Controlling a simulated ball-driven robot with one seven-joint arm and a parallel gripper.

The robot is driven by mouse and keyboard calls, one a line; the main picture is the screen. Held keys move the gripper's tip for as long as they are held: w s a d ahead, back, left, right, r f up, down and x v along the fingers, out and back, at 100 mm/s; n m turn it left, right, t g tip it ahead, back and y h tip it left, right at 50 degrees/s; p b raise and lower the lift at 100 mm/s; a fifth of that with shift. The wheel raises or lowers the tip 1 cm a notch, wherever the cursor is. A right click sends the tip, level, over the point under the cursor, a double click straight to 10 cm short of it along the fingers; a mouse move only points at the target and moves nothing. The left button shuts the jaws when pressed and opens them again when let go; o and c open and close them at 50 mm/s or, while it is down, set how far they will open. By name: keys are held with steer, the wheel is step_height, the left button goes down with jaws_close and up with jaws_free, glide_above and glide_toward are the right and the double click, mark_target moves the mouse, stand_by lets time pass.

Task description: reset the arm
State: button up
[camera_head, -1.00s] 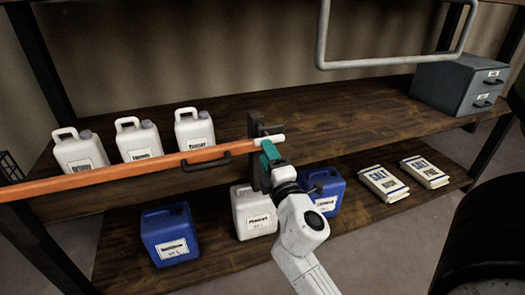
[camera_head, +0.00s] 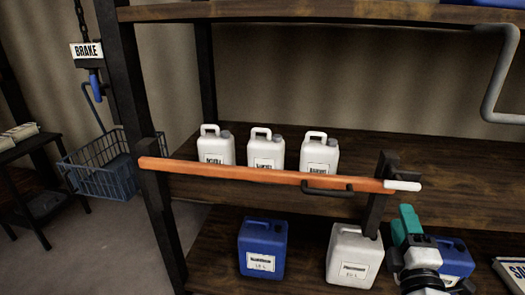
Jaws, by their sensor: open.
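My gripper (camera_head: 408,225), with a teal part above white and dark arm links, is at the lower right. It is in front of the lower shelf, just below the white end of the orange bar (camera_head: 250,174). It appears empty and apart from the bar, though its fingertips are hard to make out. The rest of my arm runs out of the bottom edge. My gripper partly covers a blue canister (camera_head: 458,258) on the lower shelf.
The orange bar with a dark handle (camera_head: 328,189) crosses the shelf front. White jugs (camera_head: 266,150) stand behind it. A blue canister (camera_head: 262,248) and a white jug (camera_head: 353,256) stand below. At left are a wire basket (camera_head: 100,178), a BRAKE sign (camera_head: 87,51) and open floor.

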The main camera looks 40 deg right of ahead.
steer(key=a+f+m+g+y+p, duration=0.3)
steer(key=f+m+g+y, duration=0.15)
steer(key=f, duration=0.25)
steer(key=a+f+m+g+y+p, duration=0.2)
steer(key=a+f+m+g+y, duration=0.1)
steer(key=f+m, duration=0.3)
steer(key=s+a+f+n+g+y+p, duration=0.1)
steer(key=s+a+f+g+y, duration=0.1)
steer(key=a, duration=0.6)
steer(key=s+a+f+g+y+p, duration=0.1)
steer(key=s+a+f+y, duration=0.3)
steer(key=a, duration=0.4)
step_height(320, 180, down, 3)
steer(key=shift+s+r+n+g+y, duration=0.2)
steer(key=shift+n+g+y, duration=0.15)
steer(key=shift+g+y, duration=0.45)
